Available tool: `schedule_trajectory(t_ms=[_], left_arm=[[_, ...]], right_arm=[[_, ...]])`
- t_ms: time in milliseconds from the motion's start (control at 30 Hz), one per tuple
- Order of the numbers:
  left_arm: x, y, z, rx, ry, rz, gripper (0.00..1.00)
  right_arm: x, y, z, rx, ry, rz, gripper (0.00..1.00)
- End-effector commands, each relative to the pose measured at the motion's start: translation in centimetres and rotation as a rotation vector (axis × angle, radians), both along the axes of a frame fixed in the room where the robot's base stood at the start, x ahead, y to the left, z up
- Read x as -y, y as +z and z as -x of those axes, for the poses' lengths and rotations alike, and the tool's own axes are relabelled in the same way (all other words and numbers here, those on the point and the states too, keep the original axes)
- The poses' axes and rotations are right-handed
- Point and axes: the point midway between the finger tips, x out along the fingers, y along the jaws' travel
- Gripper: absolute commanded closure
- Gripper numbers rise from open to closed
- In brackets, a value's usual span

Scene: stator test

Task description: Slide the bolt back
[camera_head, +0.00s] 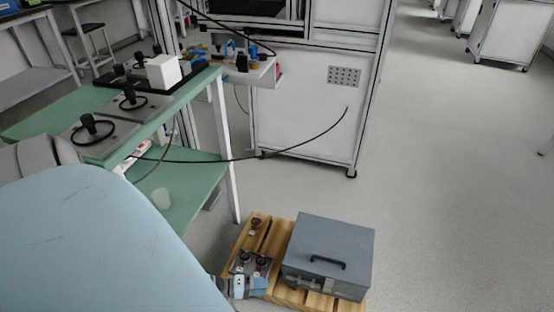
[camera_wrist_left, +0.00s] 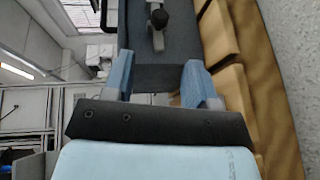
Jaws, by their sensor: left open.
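A grey metal box (camera_head: 330,245) with a black handle on its lid stands on a wooden pallet at the bottom of the head view. Its front has small metal fittings (camera_head: 302,283), too small to tell apart. In the left wrist view, the bolt (camera_wrist_left: 158,18) shows as a dark round knob on a metal piece against the grey box face (camera_wrist_left: 185,45). My left gripper (camera_head: 258,286) is at the left of the box front; in the wrist view its two blue fingers (camera_wrist_left: 158,82) are apart with nothing held between them. The knob lies beyond the fingertips. My right gripper is out of view.
The wooden pallet (camera_head: 280,233) carries several dark round parts (camera_head: 262,261) left of the box, close to my left gripper. A green-topped bench (camera_head: 185,95) stands at left, a white cabinet (camera_head: 300,100) behind. Open floor (camera_head: 450,200) lies to the right.

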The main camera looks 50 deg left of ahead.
Motion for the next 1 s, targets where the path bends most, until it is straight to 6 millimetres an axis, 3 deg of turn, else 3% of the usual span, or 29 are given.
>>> schedule_trajectory(t_ms=[233, 1000], left_arm=[[-1.3, 0.3, 1.7, 0.000, 0.001, 0.000, 0.48], [-1.3, 0.3, 1.8, -0.001, 0.000, 0.001, 0.48]], right_arm=[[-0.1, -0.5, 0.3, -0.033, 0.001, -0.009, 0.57], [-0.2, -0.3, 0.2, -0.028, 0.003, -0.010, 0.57]])
